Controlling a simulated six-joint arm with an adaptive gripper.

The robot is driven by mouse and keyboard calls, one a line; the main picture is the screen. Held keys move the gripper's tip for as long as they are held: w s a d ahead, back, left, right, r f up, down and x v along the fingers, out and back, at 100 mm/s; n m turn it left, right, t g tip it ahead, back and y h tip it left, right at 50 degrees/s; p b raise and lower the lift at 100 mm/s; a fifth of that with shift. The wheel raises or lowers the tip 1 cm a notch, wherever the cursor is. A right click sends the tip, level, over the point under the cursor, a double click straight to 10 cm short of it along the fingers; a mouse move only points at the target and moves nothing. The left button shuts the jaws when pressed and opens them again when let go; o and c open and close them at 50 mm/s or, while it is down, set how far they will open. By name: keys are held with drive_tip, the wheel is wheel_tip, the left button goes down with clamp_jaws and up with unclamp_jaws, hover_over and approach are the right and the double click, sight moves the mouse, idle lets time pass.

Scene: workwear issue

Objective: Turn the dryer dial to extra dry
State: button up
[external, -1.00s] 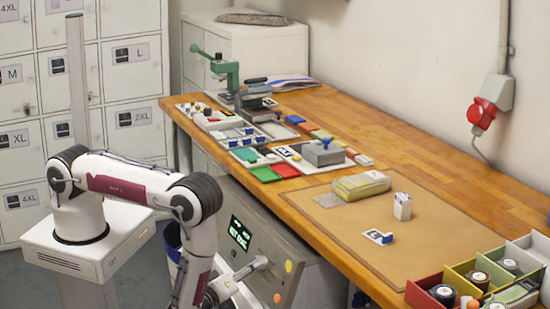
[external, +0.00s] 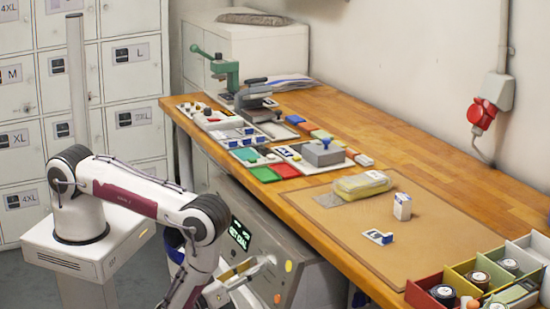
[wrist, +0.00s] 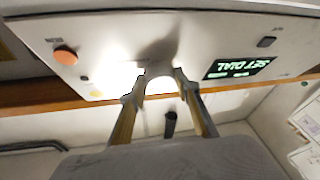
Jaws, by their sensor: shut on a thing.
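The dryer's grey front panel (external: 293,255) faces my arm below the workbench. Its lit display (external: 240,233) seems to read "SET DIAL"; in the wrist view the same display (wrist: 238,67) is upside down. My gripper (external: 268,262) is at the panel, and its two fingers (wrist: 159,88) reach up to it in the wrist view. They are shut on the dial (wrist: 160,83), which is washed out by glare between the fingertips. The dial's pointer and markings cannot be read. In the external view my gripper hides the dial.
An orange button (wrist: 66,55) and a dark button (wrist: 266,42) sit on the panel either side of my fingers. The wooden workbench (external: 440,165) overhangs the dryer, with trays and stamping tools on top. A blue bin (external: 174,245) stands behind my arm.

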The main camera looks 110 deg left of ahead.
idle(0.3)
drive_tip(key=o, duration=1.1)
drive_tip(key=shift+o, duration=0.2)
drive_tip(key=shift+d, duration=0.1)
drive_tip(key=v, duration=1.2)
drive_tip(key=shift+c, duration=0.2)
